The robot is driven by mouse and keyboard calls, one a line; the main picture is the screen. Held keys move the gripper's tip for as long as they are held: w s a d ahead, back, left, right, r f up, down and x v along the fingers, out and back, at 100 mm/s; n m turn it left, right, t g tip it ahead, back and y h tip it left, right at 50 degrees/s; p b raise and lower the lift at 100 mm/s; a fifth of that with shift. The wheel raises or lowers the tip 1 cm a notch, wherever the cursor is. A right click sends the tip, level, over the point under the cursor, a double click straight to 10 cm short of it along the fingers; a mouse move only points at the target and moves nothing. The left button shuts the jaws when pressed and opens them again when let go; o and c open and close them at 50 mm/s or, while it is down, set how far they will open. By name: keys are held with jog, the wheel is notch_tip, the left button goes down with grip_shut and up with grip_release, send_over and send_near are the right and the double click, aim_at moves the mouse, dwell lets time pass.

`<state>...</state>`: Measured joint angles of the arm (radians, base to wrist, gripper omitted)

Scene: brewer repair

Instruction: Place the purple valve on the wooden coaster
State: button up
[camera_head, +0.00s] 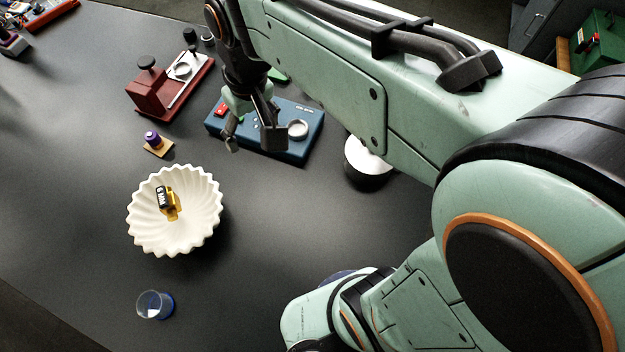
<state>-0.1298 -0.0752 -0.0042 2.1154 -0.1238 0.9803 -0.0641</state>
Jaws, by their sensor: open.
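The purple valve (152,138) is a small purple piece with a pale part on its side. It appears to sit on the small tan wooden coaster (161,149), toward the coaster's upper left. The coaster lies on the dark table above the white bowl. My gripper (251,144) is open and points down, with nothing visible between its fingers. It is right of the valve and coaster, clearly apart from them, and in the picture overlaps the blue device. How high it is above that device is hard to tell.
The blue device (303,149) is behind my gripper. A red-based device (145,101) stands at upper left. A fluted white bowl (205,239) holds a yellow-black item (164,198). A clear cup (149,304) is below it. Table space between the coaster and my gripper is clear.

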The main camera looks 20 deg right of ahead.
jog(key=s+d+f+m, duration=0.1)
jog(key=s+d, duration=0.1)
jog(key=s, duration=0.5)
jog(key=s+d+f+m+g, duration=0.1)
jog(key=s+d, duration=0.1)
jog(key=s, duration=0.6)
jog(key=shift+s, duration=0.2)
